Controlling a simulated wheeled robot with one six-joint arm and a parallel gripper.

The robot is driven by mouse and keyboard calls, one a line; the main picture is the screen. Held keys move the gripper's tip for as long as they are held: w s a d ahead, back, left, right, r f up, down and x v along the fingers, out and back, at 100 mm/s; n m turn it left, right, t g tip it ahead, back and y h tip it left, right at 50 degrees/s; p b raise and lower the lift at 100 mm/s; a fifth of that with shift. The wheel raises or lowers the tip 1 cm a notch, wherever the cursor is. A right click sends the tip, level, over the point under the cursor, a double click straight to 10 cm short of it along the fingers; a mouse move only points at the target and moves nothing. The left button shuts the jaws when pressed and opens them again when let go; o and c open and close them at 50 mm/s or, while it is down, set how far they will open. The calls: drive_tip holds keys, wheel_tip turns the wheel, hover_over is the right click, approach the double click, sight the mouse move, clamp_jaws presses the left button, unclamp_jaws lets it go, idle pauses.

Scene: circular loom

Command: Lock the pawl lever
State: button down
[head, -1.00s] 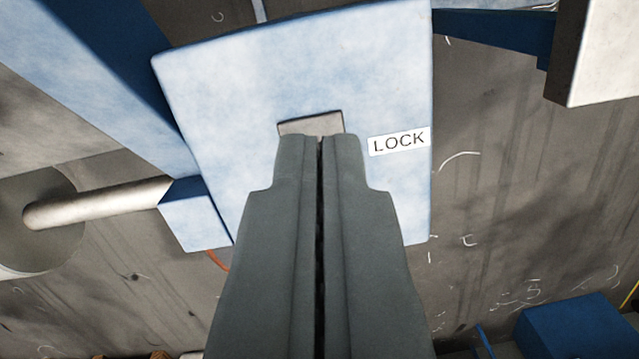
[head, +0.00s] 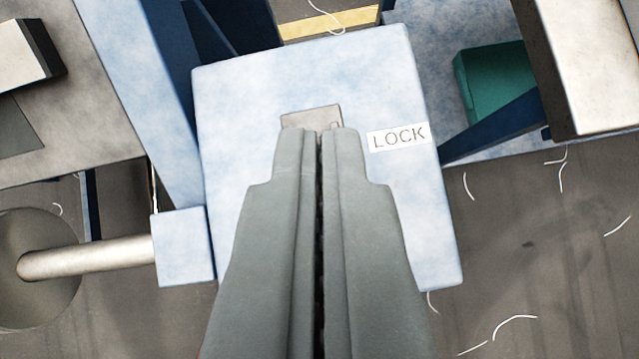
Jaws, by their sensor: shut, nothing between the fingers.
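A light blue plate (head: 240,110) with a white LOCK label (head: 398,136) fills the middle of the head view. A small grey metal piece (head: 312,115), which may be the pawl lever, shows on the plate just beyond my fingertips, left of the label. My gripper (head: 319,132) is shut and empty, with its fingers over the plate and its tips at the near edge of the grey piece. The fingers hide the lower part of that piece. I cannot tell whether the tips touch it.
A silver rod (head: 90,260) with a round end joins a blue block (head: 183,247) at the left. A blue beam (head: 140,90) runs along the plate's left side. A pale box (head: 590,70) stands at the upper right, near a green block (head: 492,80). White thread scraps lie on the floor.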

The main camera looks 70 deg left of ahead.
drive_tip(key=shift+s+d+f, duration=0.2)
drive_tip(key=shift+s, duration=0.1)
drive_tip(key=shift+s+f, duration=0.1)
drive_tip(key=shift+f, duration=0.05)
idle(0.3)
